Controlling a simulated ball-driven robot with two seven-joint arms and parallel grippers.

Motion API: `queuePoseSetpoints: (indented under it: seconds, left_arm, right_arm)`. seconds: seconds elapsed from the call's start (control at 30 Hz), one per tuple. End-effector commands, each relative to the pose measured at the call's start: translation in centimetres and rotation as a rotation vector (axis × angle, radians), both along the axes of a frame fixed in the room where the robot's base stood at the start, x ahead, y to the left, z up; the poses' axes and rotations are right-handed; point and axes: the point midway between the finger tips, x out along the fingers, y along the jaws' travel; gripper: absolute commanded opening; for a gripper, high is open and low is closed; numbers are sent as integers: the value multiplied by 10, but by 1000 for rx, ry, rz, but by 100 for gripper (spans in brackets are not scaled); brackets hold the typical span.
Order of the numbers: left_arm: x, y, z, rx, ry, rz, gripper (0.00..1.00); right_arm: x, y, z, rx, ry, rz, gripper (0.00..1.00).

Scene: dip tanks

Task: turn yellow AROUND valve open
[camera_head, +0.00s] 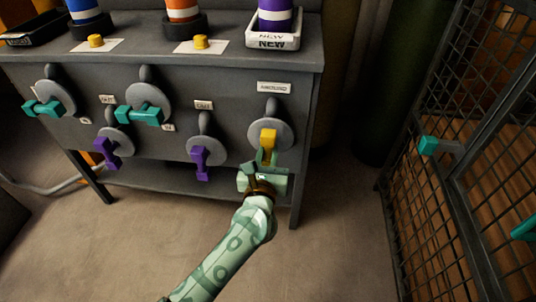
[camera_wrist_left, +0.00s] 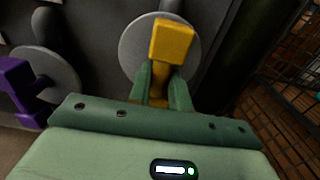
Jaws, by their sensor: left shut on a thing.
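The yellow valve handle (camera_head: 268,138) is on a round grey disc at the right end of the grey cabinet front, under a label (camera_head: 274,88) that appears to read AROUND. My left gripper (camera_head: 267,160) is shut on the lower part of the yellow handle. In the left wrist view the yellow handle (camera_wrist_left: 172,42) rises between and above the two green fingers (camera_wrist_left: 163,88). The handle's block end points up and toward the camera; its lower part is partly hidden by the fingers.
Teal valves (camera_head: 140,115) and purple valves (camera_head: 201,162) sit to the left on the same front. Coloured cylinders stand on the cabinet top, with a white tray (camera_head: 288,40) marked NEW. A mesh cage (camera_head: 470,150) with a teal handle (camera_head: 428,145) stands at right. The floor (camera_head: 335,240) between is clear.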

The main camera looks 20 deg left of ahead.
Motion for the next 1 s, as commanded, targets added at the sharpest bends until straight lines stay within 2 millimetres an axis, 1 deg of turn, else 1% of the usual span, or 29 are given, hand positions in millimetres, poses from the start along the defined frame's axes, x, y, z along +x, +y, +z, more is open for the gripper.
queuePoseSetpoints:
  seconds: [0.03, 0.5, 0.53, 0.57, 0.6, 0.87, 0.97, 1.0]
  left_arm:
    - [-1, -1, -4, -10, 5, 0, 0]
    - [-1, -1, -4, -21, 2, 0, 0]
    - [-1, -1, -4, -21, 2, 0, 28]
    - [-1, -1, -3, -21, 1, 0, 37]
    - [-1, -1, -3, -20, 1, 0, 42]
    - [-1, 0, -1, -17, -2, 0, 42]
    - [-7, -2, 0, -17, -3, 0, 42]
    - [-12, -4, 0, -16, -2, -1, 42]
  right_arm:
    - [1, 0, 0, 2, -2, 1, 42]
    - [3, 1, 1, 2, -7, 2, 42]
    - [3, 1, 1, 2, -7, 2, 42]
    - [2, 1, 0, 2, -5, 3, 42]
    - [2, 1, 0, 2, -4, 3, 42]
    - [1, 0, 0, 0, -1, 3, 42]
    - [1, 0, 2, -3, -2, 5, 42]
    - [1, -1, 3, -7, 0, 5, 42]
